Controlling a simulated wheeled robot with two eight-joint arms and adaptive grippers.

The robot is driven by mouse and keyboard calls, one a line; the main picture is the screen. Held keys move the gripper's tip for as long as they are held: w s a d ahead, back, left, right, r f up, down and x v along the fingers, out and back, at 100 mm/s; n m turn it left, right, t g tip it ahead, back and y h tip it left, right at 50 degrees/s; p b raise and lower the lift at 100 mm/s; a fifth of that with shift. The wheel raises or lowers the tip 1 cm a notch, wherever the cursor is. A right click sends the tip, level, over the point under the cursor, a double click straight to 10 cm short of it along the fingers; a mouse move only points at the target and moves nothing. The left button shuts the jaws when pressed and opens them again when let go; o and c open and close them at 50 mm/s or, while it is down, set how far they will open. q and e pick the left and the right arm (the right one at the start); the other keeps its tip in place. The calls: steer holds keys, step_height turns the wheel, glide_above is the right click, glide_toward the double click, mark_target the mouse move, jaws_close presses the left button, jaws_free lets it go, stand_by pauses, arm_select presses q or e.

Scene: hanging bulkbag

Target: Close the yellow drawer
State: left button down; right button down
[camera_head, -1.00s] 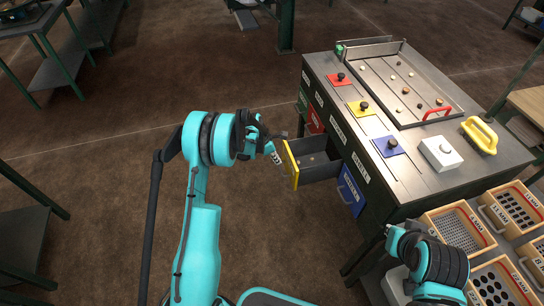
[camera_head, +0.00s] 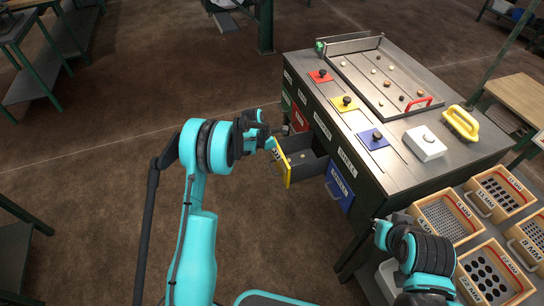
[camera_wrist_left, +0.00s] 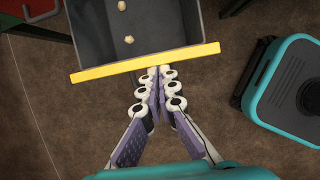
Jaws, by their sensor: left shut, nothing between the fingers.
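The yellow drawer (camera_head: 284,168) stands pulled out from the left side of the grey workbench, between the red drawer and the blue drawer. In the left wrist view its yellow front (camera_wrist_left: 145,62) lies across the picture, and two small pale lumps lie in its dark tray. My left gripper (camera_head: 271,143) is shut and empty. In the left wrist view its fingertips (camera_wrist_left: 157,72) are at the outer face of the yellow front, touching it or very close. My right gripper (camera_head: 380,230) is by the bench's near corner; its fingers are too small to read.
The blue drawer (camera_head: 339,188) and red drawer (camera_head: 300,122) look shut. On the bench top are red, yellow and blue squares with knobs, a railed tray (camera_head: 418,104), a white box (camera_head: 425,143) and a yellow handle (camera_head: 461,123). Sieve boxes (camera_head: 443,219) stand at right.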

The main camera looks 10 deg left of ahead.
arm_select(q)
steer(key=w+d, duration=0.8)
steer(key=d, duration=0.4)
steer(key=shift+w+d, duration=0.1)
